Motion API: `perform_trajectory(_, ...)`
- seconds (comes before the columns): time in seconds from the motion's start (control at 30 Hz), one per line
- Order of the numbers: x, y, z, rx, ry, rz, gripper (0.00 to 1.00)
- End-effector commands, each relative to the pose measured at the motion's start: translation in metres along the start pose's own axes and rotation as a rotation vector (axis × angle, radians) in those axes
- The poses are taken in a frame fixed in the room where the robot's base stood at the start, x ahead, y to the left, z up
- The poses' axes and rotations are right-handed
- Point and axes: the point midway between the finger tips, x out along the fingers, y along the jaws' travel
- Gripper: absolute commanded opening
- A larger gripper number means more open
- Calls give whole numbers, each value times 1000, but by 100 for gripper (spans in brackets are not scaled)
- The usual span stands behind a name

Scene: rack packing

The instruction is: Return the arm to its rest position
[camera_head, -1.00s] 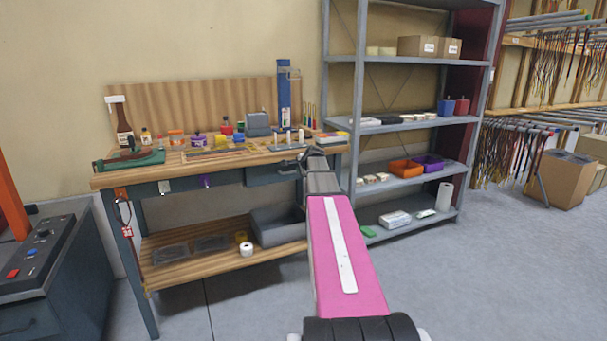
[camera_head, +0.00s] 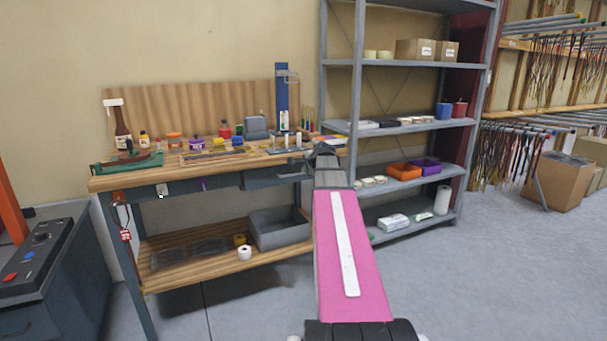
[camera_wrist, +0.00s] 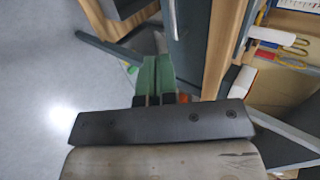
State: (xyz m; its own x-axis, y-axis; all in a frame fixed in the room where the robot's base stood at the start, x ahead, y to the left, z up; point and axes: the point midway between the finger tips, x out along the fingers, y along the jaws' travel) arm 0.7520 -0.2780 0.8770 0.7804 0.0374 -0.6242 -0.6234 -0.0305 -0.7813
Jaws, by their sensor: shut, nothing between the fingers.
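My arm reaches forward from the bottom of the head view as a pink link with a white stripe, ending in grey parts by the workbench's right end. In the head view the arm hides the fingers. The wooden workbench (camera_head: 225,170) stands ahead and to the left, and the gripper end is near its right front corner. How far apart they are cannot be told.
A grey metal shelf unit (camera_head: 352,125) stands right of the bench, close to the arm. A grey bin (camera_head: 280,232) sits on the bench's lower shelf. A blue stand (camera_head: 282,100) rises at the bench's back. A dark machine (camera_head: 50,265) is at far left.

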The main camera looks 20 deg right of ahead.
Motion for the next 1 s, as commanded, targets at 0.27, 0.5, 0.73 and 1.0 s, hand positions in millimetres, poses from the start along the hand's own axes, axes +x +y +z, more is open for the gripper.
perform_trajectory(0.27,-29,1,0,1,1,0,0)
perform_trajectory(0.5,-28,7,6,-18,-6,13,0)
perform_trajectory(0.73,2,81,75,-259,-82,163,0)
perform_trajectory(1.0,23,208,177,-698,-260,397,0)
